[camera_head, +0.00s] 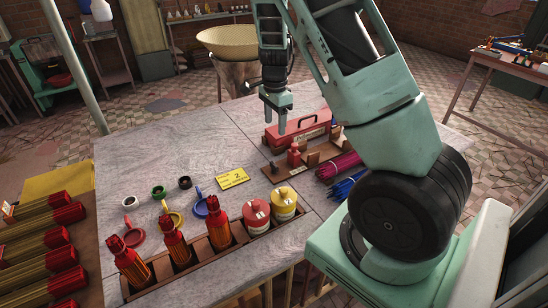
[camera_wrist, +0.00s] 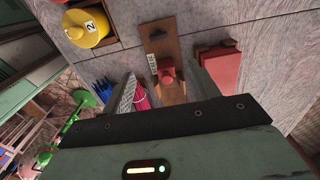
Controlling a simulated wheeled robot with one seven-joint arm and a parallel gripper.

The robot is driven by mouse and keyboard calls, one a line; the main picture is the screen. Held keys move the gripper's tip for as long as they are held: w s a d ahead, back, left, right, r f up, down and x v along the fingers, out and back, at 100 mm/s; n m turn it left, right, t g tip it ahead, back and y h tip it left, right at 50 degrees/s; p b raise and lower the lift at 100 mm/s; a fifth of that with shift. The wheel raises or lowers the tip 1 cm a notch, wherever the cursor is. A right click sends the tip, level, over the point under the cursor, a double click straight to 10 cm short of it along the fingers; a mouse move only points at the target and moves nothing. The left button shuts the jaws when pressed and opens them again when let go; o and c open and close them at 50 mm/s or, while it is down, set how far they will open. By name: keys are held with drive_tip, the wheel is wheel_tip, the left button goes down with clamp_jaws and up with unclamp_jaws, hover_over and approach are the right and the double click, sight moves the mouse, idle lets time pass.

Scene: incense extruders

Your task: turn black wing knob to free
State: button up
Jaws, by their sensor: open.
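A wooden board (camera_head: 281,173) lies on the table, with a small black knob (camera_head: 275,167) at its near left end. In the wrist view the black knob (camera_wrist: 158,35) sits flat near the top of the board (camera_wrist: 172,50), above a small label. Its exact turn is too small to tell. A red piece (camera_head: 294,154) stands on the board; it also shows in the wrist view (camera_wrist: 166,70). My gripper (camera_head: 275,123) is open, empty and pointing down above the table behind the board. In the wrist view its fingers (camera_wrist: 162,72) flank the red piece, with the knob beyond them.
A red toolbox (camera_head: 300,130) lies just behind the board. Magenta bundles (camera_head: 338,165) and blue ones (camera_head: 346,185) lie at its right.

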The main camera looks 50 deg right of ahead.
sight(275, 164)
wheel_tip(275, 164, down, 16)
drive_tip(key=p, duration=0.2)
drive_tip(key=shift+s+p, duration=0.1)
drive_tip(key=shift+p, duration=0.25)
drive_tip(key=c, duration=1)
